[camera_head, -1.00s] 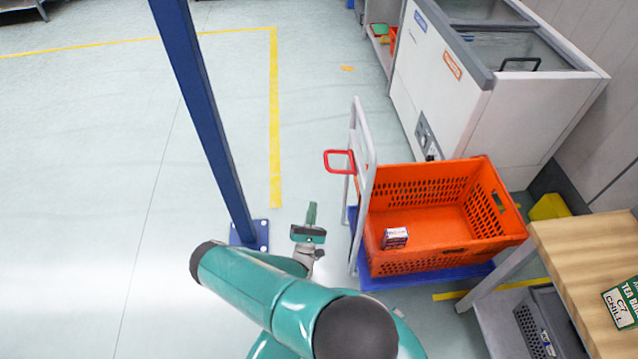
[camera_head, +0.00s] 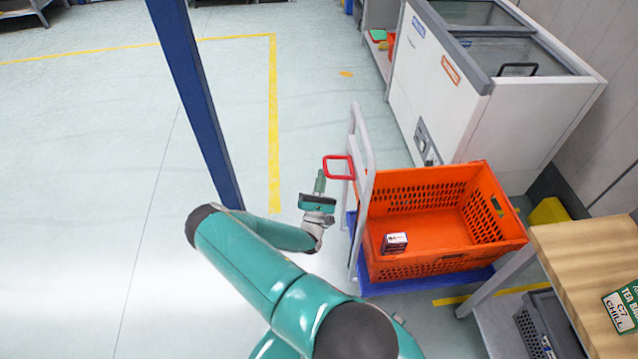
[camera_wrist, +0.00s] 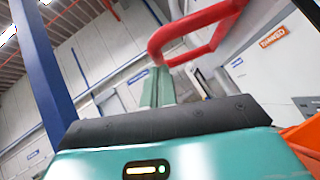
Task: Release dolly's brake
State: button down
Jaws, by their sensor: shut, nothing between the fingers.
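The dolly has a blue deck (camera_head: 428,281) and a grey upright handle frame (camera_head: 367,185). A red looped lever (camera_head: 339,167), which looks like the brake, sticks out to the left of the frame. In the wrist view the red lever (camera_wrist: 190,32) looms just beyond the fingers. My gripper (camera_head: 320,177) is shut and empty, just left of the frame and just below the lever in the head view. Its green fingers also show in the wrist view (camera_wrist: 157,85). I cannot tell whether they touch the lever.
An orange tote (camera_head: 425,232) with a small box (camera_head: 394,243) inside sits on the dolly. A blue post (camera_head: 190,95) stands to the left. A white chest freezer (camera_head: 455,105) is behind, and a wooden-topped table (camera_head: 580,265) is at right. The floor at left is clear.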

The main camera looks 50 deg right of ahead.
dwell(0.4)
jog(key=s+d+r+m+g+y, duration=0.2)
jog(key=r+m+g, duration=0.3)
jog(key=m, duration=0.4)
jog(key=s+d+r+m+g+y, duration=0.2)
jog(key=r+m+g+y, duration=0.2)
jog(key=m, duration=0.5)
jog(key=shift+d+r+m+g, duration=0.4)
jog(key=shift+r+g, duration=0.65)
jog(key=shift+g, duration=0.25)
